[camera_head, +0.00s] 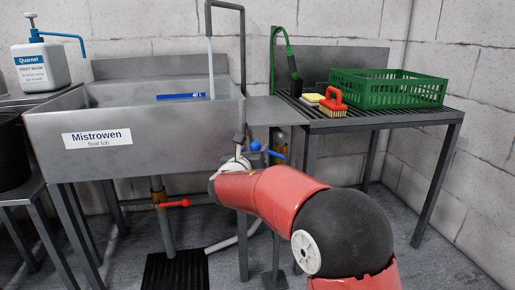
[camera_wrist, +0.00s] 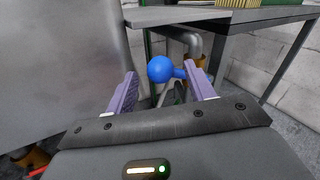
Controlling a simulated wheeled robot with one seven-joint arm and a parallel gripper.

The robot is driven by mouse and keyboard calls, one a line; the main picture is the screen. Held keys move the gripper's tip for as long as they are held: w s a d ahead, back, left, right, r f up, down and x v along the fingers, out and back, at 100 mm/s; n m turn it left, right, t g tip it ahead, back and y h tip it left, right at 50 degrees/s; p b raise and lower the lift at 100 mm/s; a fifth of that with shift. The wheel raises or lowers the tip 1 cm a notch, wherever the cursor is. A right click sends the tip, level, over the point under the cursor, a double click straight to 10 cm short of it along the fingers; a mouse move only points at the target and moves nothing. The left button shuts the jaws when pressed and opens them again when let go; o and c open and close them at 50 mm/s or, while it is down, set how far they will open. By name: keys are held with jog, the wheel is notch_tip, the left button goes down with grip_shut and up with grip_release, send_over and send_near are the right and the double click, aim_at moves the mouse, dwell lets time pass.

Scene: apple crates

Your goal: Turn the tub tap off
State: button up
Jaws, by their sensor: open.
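The steel tub (camera_head: 60,133), labelled "Mistrowen float tub", stands at left. A pale stream of water (camera_head: 210,75) seems to run from its tall spout (camera_head: 242,50). A blue handle with a round ball end (camera_head: 256,146) sits beside the tub's right end, below the side shelf. In the wrist view the blue ball (camera_wrist: 160,69) appears between the purple fingers of my open gripper (camera_wrist: 161,76), near the tips. Contact cannot be told. A red lever (camera_head: 180,204) is on the pipe under the tub. In the head view my arm partly hides the gripper.
A white pump bottle (camera_head: 42,70) stands at left. Table legs and pipes flank my arm. A blue item (camera_head: 180,96) is in the tub.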

jog(key=shift+x, duration=1.4)
